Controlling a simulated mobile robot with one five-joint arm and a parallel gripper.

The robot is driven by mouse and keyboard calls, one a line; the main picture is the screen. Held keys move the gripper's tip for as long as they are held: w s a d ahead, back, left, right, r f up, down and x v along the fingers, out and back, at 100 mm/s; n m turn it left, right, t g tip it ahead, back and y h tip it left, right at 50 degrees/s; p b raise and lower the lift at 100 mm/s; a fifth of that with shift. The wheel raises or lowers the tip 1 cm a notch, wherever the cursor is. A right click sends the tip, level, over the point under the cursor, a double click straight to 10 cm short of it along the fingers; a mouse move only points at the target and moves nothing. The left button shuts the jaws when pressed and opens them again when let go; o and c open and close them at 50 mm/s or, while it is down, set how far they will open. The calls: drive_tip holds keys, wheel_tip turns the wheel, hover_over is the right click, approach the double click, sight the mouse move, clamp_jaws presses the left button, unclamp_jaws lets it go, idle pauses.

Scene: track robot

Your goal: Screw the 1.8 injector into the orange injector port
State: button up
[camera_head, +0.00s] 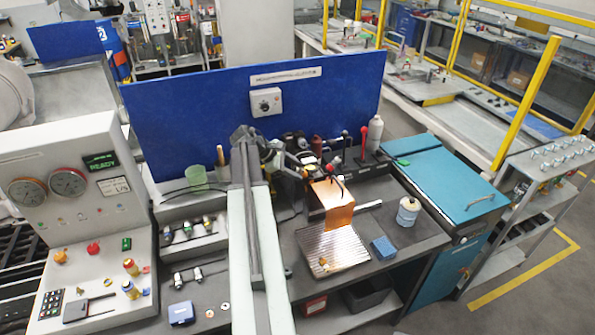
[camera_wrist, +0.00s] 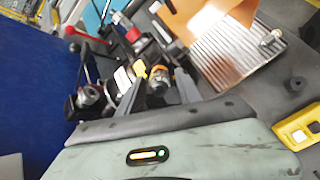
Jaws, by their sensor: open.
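My gripper (camera_wrist: 156,88) is open, its two dark fingers apart, in the wrist view. A metallic part with an orange ring (camera_wrist: 157,76) shows between and beyond the fingers; I cannot tell whether it is the orange injector port or whether anything touches it. In the head view my arm reaches over the bench and hides part of this area. Several injectors lie in a grey tray (camera_head: 221,243) left of my arm, and more (camera_head: 198,274) lie in front of it. Their markings are too small to read, so I cannot tell which is the 1.8 injector.
A translucent orange shield (camera_head: 335,207) stands behind a ribbed metal tray (camera_head: 318,245). A gauge console (camera_head: 75,225) stands left. A red-knobbed lever (camera_head: 375,132) and blue back panel (camera_head: 200,110) bound the rear.

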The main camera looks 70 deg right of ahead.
drive_tip(key=n, duration=1.2)
clamp_jaws()
idle(0.4)
